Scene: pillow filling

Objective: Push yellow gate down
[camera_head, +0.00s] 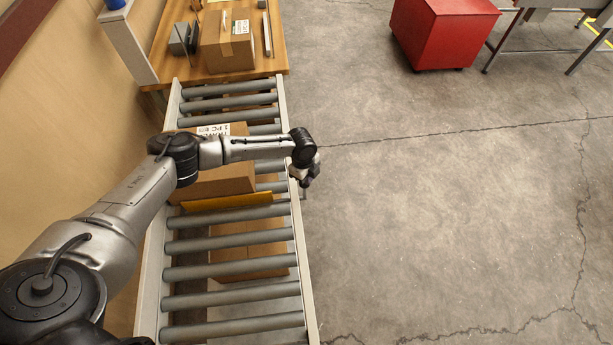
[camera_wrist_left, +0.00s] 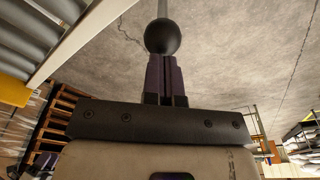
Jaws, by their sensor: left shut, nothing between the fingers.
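The yellow gate (camera_head: 227,202) stands across the roller conveyor, just in front of a cardboard box (camera_head: 222,183). A corner of the gate also shows at the left of the left wrist view (camera_wrist_left: 13,90). My left arm reaches over the box, and my left gripper (camera_head: 308,178) is just outside the conveyor's right rail. In the left wrist view its fingers (camera_wrist_left: 163,78) are shut with nothing between them. A black ball knob (camera_wrist_left: 162,36) on a grey rod lies right at the fingertips; I cannot tell whether they touch it. My right gripper is not in view.
The conveyor rollers (camera_head: 232,240) in front of the gate are bare, with boxes (camera_head: 250,262) visible below them. A wooden table (camera_head: 183,66) with a taped box (camera_head: 228,42) adjoins the far end. The concrete floor to the right is clear up to a red cabinet (camera_head: 440,35).

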